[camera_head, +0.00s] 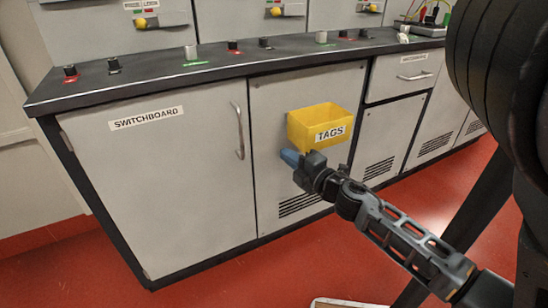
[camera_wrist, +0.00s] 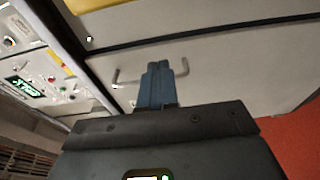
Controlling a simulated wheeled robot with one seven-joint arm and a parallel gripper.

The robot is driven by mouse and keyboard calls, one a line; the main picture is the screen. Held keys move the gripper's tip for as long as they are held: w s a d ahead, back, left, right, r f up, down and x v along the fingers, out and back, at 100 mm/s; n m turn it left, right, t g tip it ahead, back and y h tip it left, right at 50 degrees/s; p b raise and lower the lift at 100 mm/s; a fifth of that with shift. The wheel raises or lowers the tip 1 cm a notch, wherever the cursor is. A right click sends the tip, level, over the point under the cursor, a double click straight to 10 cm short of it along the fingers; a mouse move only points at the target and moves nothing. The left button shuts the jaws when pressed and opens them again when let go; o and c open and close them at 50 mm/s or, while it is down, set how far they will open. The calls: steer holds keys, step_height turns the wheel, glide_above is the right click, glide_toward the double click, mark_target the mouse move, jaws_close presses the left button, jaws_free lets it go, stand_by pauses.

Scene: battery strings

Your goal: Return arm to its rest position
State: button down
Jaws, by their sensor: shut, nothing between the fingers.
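My gripper (camera_head: 289,157) is at the end of my outstretched arm, in front of the cabinet and just below the yellow TAGS bin (camera_head: 308,127) in the head view. Its blue fingers are shut and empty. In the wrist view the closed fingers (camera_wrist: 158,68) point toward a grey panel with a bar handle (camera_wrist: 125,82) behind them. I cannot tell the exact gap between the fingertips and the panel.
The grey SWITCHBOARD cabinet (camera_head: 165,180) has a vertical door handle (camera_head: 238,130) and a dark countertop (camera_head: 130,77) with several knobs. A drawer (camera_head: 402,74) is at right. The red floor (camera_head: 240,285) in front is largely open.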

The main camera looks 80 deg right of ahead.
steer(key=shift+s+d, duration=0.1)
steer(key=shift+s, duration=1.3)
steer(key=a+m+t+y, duration=0.2)
steer(key=a+m+y, duration=0.55)
steer(key=a, duration=2.25)
steer(key=s+a+r+m+y, duration=0.1)
steer(key=s+a+r+y, duration=0.1)
steer(key=a, duration=0.3)
steer(key=s+a+r+m+y, duration=0.1)
steer(key=s+a+r+y, duration=0.1)
steer(key=a, duration=0.3)
step_height(320, 180, up, 19)
steer(key=p, duration=1.9)
steer(key=shift+r+g+p, duration=0.2)
steer(key=shift+g+p, duration=0.15)
steer(key=shift+g, duration=0.05)
steer(key=shift+w, duration=0.1)
